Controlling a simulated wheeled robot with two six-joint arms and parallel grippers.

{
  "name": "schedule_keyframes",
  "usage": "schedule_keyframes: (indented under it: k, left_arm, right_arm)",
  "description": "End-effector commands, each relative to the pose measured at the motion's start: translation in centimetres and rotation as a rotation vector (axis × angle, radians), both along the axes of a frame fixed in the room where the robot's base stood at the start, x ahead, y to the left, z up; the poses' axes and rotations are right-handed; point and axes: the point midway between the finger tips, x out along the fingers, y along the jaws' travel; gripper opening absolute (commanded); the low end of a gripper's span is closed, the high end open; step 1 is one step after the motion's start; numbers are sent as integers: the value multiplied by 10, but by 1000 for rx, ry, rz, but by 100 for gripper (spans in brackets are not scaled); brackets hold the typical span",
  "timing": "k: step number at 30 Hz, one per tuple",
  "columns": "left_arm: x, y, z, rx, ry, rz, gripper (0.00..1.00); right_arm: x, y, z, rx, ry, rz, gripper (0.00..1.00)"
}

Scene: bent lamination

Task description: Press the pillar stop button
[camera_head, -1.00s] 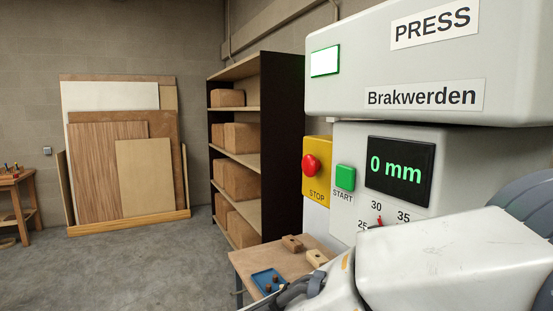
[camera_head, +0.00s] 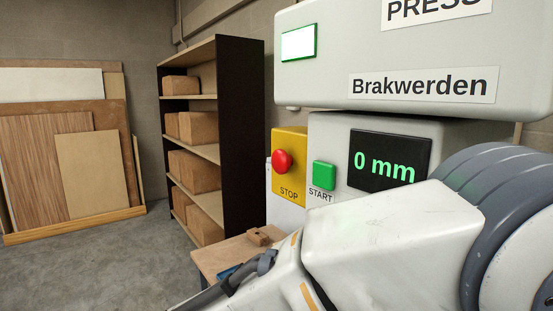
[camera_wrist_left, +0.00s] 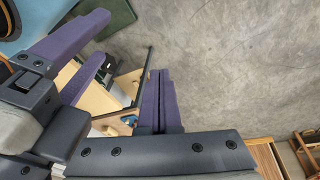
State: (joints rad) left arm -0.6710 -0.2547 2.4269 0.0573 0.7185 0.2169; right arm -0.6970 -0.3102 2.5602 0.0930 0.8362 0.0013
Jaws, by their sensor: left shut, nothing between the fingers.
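A red mushroom button (camera_head: 282,161) sits on a yellow plate (camera_head: 290,140) marked STOP, on the press front. A green START button (camera_head: 324,175) is to its right. Nothing touches the red button in the head view.
The press (camera_head: 420,100) fills the right side, its display (camera_head: 388,160) reading 0 mm. A wooden table (camera_head: 215,260) stands below with a small block (camera_head: 257,237). A shelf (camera_head: 235,130) of boxes and leaning boards (camera_head: 80,165) stand behind. The floor at the left is clear.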

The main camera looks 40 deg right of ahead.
Motion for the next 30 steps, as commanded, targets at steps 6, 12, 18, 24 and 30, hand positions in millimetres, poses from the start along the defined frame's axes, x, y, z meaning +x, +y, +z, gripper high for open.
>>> schedule_keyframes:
  k: [6, 12, 18, 24, 30]
  left_arm:
    - [109, -66, 94, -297, -205, 350, 0]
    - [135, -149, 199, -650, -248, 514, 0]
    - [103, -208, 274, -888, -163, 548, 0]
    - [85, -229, 307, -984, -106, 563, 0]
    - [83, -230, 309, -993, -99, 566, 0]
  right_arm:
    - [0, 0, 19, 0, 0, -1, 64]
    - [0, 0, 23, 0, 0, -2, 64]
    - [0, 0, 24, 0, 0, -1, 64]
    - [0, 0, 24, 0, 0, -1, 64]
    - [0, 0, 24, 0, 0, -1, 64]
